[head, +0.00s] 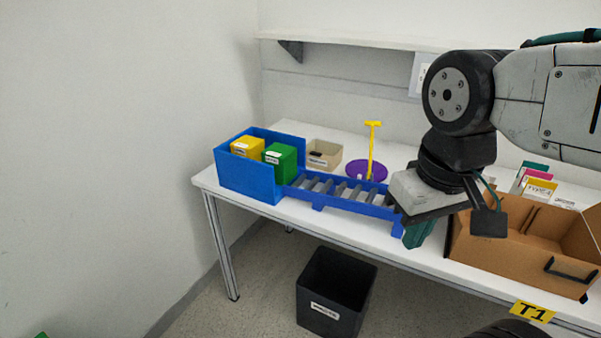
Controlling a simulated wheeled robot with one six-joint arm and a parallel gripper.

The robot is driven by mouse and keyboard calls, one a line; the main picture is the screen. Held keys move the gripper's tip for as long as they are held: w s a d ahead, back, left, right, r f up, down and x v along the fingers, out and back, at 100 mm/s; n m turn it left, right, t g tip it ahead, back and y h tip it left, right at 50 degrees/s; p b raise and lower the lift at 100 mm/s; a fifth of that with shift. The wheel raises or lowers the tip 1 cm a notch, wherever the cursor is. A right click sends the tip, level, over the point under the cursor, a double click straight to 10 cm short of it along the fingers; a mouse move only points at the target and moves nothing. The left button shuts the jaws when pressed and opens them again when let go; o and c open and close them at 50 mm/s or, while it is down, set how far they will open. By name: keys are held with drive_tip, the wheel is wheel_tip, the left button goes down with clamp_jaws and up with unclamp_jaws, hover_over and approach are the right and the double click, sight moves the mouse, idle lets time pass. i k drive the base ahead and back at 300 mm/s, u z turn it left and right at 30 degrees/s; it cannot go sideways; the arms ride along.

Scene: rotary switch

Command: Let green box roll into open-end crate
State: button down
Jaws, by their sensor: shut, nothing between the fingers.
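The green box (280,163) sits at the open right end of the blue crate (246,180), to the right of a yellow box (246,147) that is also in the crate. A blue roller track (345,194) with grey rollers runs from the crate's open end to the right. My gripper (415,236) points down near the right end of the track, in front of the table's front part, well away from the green box. It is shut and empty. My gripper and wrist hide the track's right end.
A beige bin (324,154) and a purple disc (366,170) with a yellow upright handle (372,145) stand behind the track. A cardboard box (520,243) is on the right of the white table (322,222). A black bin (335,292) stands on the floor. A shelf (360,41) is above.

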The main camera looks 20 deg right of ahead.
sight(283, 157)
drive_tip(key=z, duration=0.2)
drive_tip(key=k, duration=0.25)
drive_tip(key=u, duration=0.8)
drive_tip(key=i, duration=1.1)
drive_tip(key=z, duration=0.4)
